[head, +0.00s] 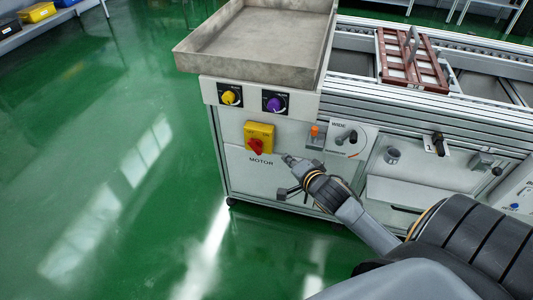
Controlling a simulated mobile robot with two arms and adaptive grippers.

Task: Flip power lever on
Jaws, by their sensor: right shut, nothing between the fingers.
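A red lever handle (257,146) sits on a yellow switch box (254,131) on the cabinet front, with the word MOTOR printed below it. The handle looks tilted, but I cannot tell which switch position it is in. No other control in view is clearly labelled as power. My right gripper (287,159) is shut and empty. Its tip points up-left, just to the right of and below the red handle, and a small gap shows between them. My left gripper is not in view.
A yellow knob (230,97) and a purple knob (274,103) sit above the switch box, under a grey metal tray (250,64). An orange button (314,131) and a black lever marked WIDE (347,137) are to the right. Green floor at left is clear.

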